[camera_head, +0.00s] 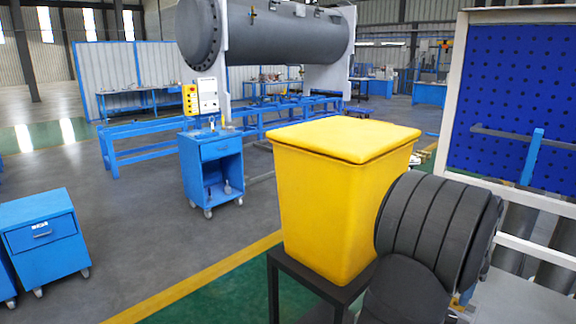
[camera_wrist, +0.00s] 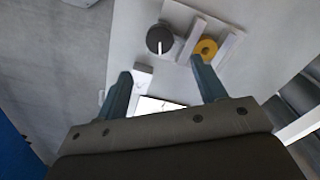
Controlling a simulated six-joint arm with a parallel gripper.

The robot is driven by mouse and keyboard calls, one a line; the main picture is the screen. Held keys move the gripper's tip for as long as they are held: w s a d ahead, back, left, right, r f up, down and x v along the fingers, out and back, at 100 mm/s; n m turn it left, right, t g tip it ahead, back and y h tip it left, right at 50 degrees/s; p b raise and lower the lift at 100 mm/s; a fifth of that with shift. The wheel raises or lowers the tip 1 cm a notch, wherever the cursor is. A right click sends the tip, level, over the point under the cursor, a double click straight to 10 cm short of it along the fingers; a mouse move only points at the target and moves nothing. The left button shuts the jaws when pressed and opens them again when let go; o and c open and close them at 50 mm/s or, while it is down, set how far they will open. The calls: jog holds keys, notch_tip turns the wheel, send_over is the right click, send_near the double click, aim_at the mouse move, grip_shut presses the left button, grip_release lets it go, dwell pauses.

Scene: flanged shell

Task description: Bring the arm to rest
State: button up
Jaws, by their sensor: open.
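My gripper (camera_wrist: 161,69) shows in the wrist view, its two blue-grey fingers spread wide apart with nothing held between them. It is above a light grey surface (camera_wrist: 130,45) that carries a few small parts. In the head view a dark ribbed part of my arm shows at the lower right, in front of the yellow bin. The gripper itself does not show in the head view.
On the grey surface are a dark round piece (camera_wrist: 160,38), a yellow ring (camera_wrist: 207,50) between pale bars and a pale block (camera_wrist: 143,75). A lidded yellow bin (camera_head: 335,200), blue cart (camera_head: 211,165), blue cabinet (camera_head: 40,235) and flanged shell (camera_head: 275,40) stand around.

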notch_tip(320, 180, down, 11)
jog(key=shift+r, duration=0.15)
jog(key=shift+r+n, duration=0.25)
jog(key=shift+n, duration=0.55)
jog(key=n, duration=1.1)
jog(key=shift+n, duration=2.6)
